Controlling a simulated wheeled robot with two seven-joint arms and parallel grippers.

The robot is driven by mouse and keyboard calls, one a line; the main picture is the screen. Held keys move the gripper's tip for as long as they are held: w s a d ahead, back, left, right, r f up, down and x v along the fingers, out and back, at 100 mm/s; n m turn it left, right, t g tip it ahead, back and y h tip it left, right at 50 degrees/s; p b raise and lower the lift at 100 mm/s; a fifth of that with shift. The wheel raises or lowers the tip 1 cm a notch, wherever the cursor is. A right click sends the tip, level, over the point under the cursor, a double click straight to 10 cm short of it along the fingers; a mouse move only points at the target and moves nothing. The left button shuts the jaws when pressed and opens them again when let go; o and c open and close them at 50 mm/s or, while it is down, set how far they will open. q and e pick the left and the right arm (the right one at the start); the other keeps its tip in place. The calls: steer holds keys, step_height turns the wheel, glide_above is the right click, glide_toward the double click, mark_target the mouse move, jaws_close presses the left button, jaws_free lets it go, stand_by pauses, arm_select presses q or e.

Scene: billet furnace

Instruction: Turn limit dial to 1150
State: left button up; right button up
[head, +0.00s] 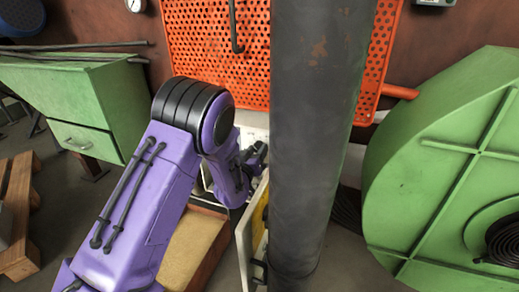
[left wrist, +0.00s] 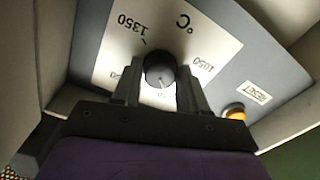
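The limit dial is a dark round knob (left wrist: 160,69) on a white scale plate (left wrist: 103,66) in the left wrist view. The scale reads 1350 at upper left and 1050 at right, with °C above. Another number at lower left is mostly covered by a finger. A small pale mark shows low on the knob. My left gripper (left wrist: 158,88) has one finger on each side of the knob, very close to it; whether they touch is unclear. In the head view my left gripper (head: 256,158) is partly hidden behind a dark column. My right gripper is out of view.
A yellow button (left wrist: 234,112) beside a RESET label (left wrist: 257,93) sits right of the scale. A thick dark column (head: 312,130) stands just right of my left gripper. An orange perforated panel (head: 205,45) is behind; a green round housing (head: 420,170) is at right.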

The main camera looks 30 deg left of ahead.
arm_select(q)
steer(key=shift+d+r+m+p, duration=0.1)
steer(key=shift+m+p, duration=0.45)
steer(key=shift+m, duration=0.35)
steer(key=o, duration=1.1)
steer(key=shift+c, duration=0.2)
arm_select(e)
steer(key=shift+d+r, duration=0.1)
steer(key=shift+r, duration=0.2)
arm_select(q)
steer(key=v, duration=1)
steer(key=shift+s, duration=0.45)
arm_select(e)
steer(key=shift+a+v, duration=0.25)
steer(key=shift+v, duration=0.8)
